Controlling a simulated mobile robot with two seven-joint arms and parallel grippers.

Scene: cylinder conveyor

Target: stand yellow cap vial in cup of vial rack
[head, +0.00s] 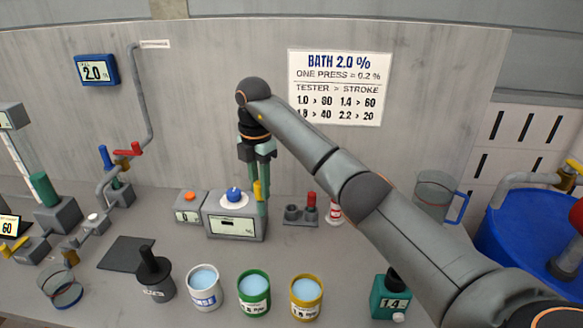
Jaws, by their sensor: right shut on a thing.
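My right gripper (258,192) points down beside the grey tester box, with its arm coming in from the right. It is shut on the yellow cap vial (257,188), of which mainly the yellow part shows; the fingers hide much of the rest. The small dark grey vial rack (293,214) stands on the table to the right of the gripper, apart from it. A red-capped vial (311,200) stands at the rack's right side. The rack's left cups look empty. My left gripper is not in view.
The grey tester box (236,226) with a blue knob stands close by the gripper, with a smaller orange-button box (189,207) to its left. A red-and-white thing (335,212) stands just right of the rack. White (204,297), green (254,302) and yellow (306,306) tubs stand in front.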

